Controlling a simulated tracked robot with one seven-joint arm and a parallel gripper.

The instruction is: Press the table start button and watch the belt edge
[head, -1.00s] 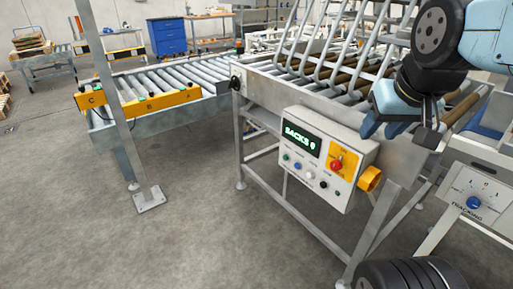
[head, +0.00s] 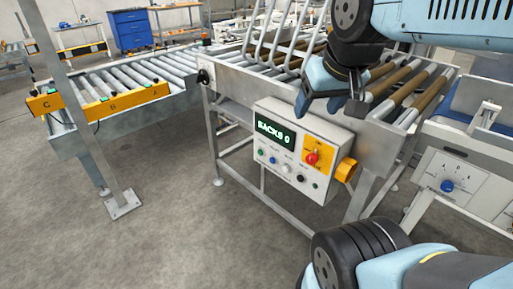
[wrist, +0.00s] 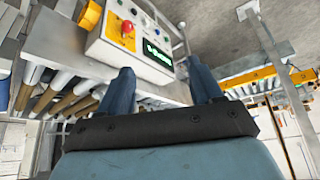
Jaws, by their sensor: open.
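The control box (head: 277,128) hangs on the front of the roller table (head: 235,90). Its green display (head: 275,131) reads "SACKS 0". A red knob (head: 312,158) sits on a yellow plate. Below runs a slanted row of small buttons: green (head: 261,152), blue (head: 273,160), white (head: 286,168) and black (head: 300,178), with another dark one at the right. Their labels are too small to read. My gripper (head: 325,101) is open and empty, above the box's upper edge. In the wrist view my gripper (wrist: 160,78) has its fingers apart, with the display (wrist: 157,55) between and beyond them.
A yellow part (head: 346,170) sticks out from the box's right side. Sloping grey bars (head: 268,35) rise over the rollers. A second white panel (head: 448,178) with a blue dial stands at right. A grey post (head: 85,120) stands at left. The floor before the box is clear.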

